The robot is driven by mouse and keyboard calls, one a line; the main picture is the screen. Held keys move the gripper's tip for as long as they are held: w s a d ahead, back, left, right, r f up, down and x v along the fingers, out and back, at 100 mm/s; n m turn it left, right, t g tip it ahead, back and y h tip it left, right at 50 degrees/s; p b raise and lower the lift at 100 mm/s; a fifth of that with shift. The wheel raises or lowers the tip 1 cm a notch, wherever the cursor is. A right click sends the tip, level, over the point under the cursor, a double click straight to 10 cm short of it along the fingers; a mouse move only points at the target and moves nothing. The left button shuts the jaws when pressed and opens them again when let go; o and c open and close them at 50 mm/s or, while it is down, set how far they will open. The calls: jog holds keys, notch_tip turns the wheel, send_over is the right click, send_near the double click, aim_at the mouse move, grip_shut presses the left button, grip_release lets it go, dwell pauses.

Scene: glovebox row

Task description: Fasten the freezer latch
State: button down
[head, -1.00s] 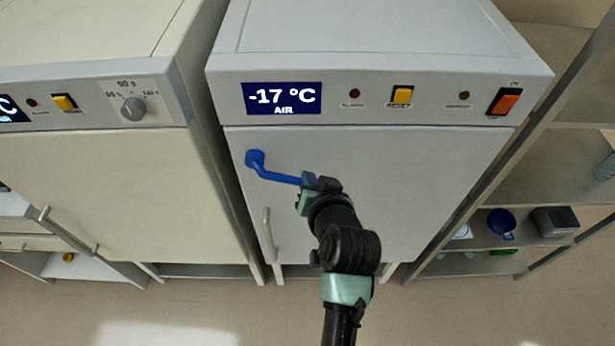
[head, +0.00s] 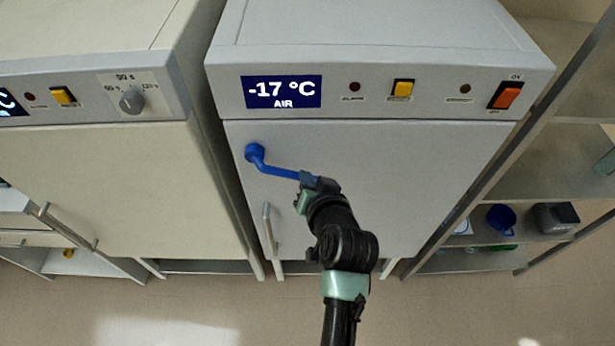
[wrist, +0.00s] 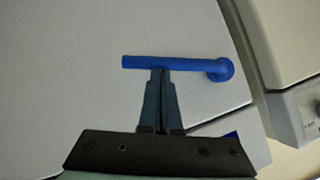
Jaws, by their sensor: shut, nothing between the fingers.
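The freezer (head: 370,185) has a closed light grey door and a display reading -17 °C. Its blue latch (head: 277,170) is a lever with a round hub at the door's upper left; the lever runs right and slightly down from the hub. My gripper (head: 308,182) is at the lever's free end, partly hiding it. In the wrist view the blue lever (wrist: 165,63) lies across the tips of my shut gripper (wrist: 160,72), with the hub to the right. The fingers are together with nothing between them; the tips appear to touch or nearly touch the lever's side.
A vertical door handle (head: 269,230) is below the latch. Another cabinet (head: 110,190) with a dial stands close on the left, with a narrow gap between. Open shelves (head: 555,165) on the right hold a blue mug (head: 501,219) and a dark box (head: 555,217).

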jog(key=shift+f, duration=0.3)
jog(key=a+f+m+t+y+b, duration=0.3)
jog(key=a+f+m+y+b, duration=0.4)
jog(key=b, duration=1.3)
jog(key=shift+a+f+m, duration=0.3)
jog(key=shift+f+m, duration=0.6)
jog(key=shift+m, duration=0.1)
jog(key=shift+t, duration=0.3)
